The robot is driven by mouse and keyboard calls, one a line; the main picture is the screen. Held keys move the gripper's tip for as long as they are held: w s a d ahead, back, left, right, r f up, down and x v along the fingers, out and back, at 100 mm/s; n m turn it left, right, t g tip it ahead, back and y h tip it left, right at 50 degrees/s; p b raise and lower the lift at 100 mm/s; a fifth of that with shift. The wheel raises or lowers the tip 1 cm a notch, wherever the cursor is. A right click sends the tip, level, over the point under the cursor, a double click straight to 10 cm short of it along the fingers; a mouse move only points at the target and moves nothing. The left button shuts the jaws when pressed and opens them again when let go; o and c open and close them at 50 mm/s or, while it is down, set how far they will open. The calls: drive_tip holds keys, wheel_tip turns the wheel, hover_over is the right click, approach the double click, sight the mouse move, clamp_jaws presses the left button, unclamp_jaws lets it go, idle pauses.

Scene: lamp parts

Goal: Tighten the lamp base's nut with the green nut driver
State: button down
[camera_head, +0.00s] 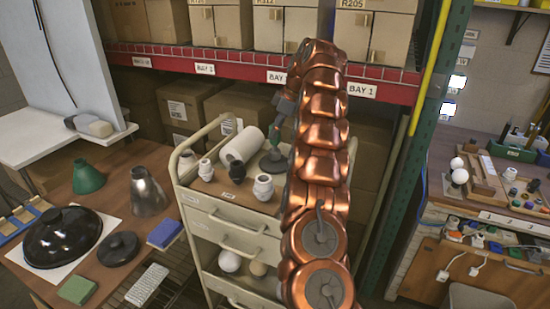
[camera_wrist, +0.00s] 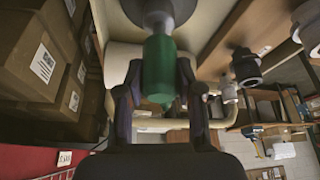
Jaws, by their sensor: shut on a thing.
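The green nut driver (camera_wrist: 159,68) is between the two fingers of my gripper (camera_wrist: 157,84) in the wrist view, and the fingers are shut on its handle. In the head view its green handle (camera_head: 275,133) shows small below my gripper (camera_head: 279,118), upright over the lamp base (camera_head: 271,164). The dark grey lamp base stands on the cart top and also shows at the top of the wrist view (camera_wrist: 157,10). The driver's end meets or nearly meets the base's stem; I cannot tell whether it is seated on the nut. The nut is hidden.
The cart (camera_head: 236,218) holds a white roll (camera_head: 241,145) beside the base and several white and grey sockets (camera_head: 263,187). Boxes on a red shelf (camera_head: 210,70) stand close behind. The left table (camera_head: 120,200) carries lampshades. A green post (camera_head: 420,130) stands right of my arm.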

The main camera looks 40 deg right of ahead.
drive_tip(key=shift+f+m+h+b, duration=0.15)
drive_tip(key=shift+m+h+b, duration=0.25)
drive_tip(key=shift+m+b, duration=0.7)
drive_tip(key=shift+m+t+b, duration=0.3)
drive_tip(key=shift+m, duration=0.3)
drive_tip(key=shift+a+m+h+b, duration=0.1)
drive_tip(key=shift+m+h+b, duration=0.2)
drive_tip(key=shift+m+b, duration=0.15)
drive_tip(key=shift+m+t+h+b, duration=0.3)
drive_tip(key=shift+m+h+b, duration=0.15)
drive_tip(key=shift+m, duration=0.8)
drive_tip(key=shift+m+h, duration=0.25)
drive_tip(key=shift+m, duration=0.25)
drive_tip(key=shift+m+h+b, duration=0.5)
drive_tip(key=shift+m+b, duration=0.05)
drive_tip(key=shift+m, duration=0.65)
